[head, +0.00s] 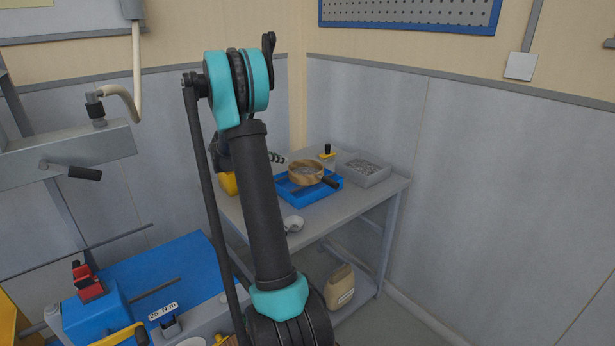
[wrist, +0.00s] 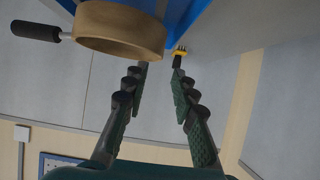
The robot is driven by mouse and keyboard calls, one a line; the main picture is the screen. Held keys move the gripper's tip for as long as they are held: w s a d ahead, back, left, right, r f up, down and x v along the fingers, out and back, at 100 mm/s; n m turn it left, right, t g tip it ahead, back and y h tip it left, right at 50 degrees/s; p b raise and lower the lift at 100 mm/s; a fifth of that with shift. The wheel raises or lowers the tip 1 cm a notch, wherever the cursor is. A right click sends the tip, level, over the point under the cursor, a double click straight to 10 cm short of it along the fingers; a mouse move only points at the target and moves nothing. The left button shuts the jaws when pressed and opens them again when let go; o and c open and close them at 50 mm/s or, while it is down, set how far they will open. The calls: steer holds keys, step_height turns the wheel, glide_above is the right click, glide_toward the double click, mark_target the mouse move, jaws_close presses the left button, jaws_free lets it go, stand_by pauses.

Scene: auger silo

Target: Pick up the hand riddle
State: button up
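The hand riddle (head: 306,165) is a round wooden sieve with a dark handle (head: 330,182) pointing to the front right. It rests at a blue tray (head: 318,197) on the grey table. In the wrist view the riddle's wooden rim (wrist: 120,32) is at the upper left, with its black handle (wrist: 35,31) further left. My gripper (wrist: 160,68) is open, with nothing between its fingers, beside the rim and apart from the handle. In the head view one finger of my gripper (head: 275,157) shows left of the riddle; my arm hides the rest.
A grey box of granules (head: 367,170) stands right of the tray, and a yellow tool with a black knob (head: 327,154) behind it. A white cup (head: 293,223) is at the table's front. A jug (head: 340,287) is on the lower shelf. Walls close in behind.

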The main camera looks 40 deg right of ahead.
mark_target(301, 164)
steer(key=x, duration=1)
jaws_close()
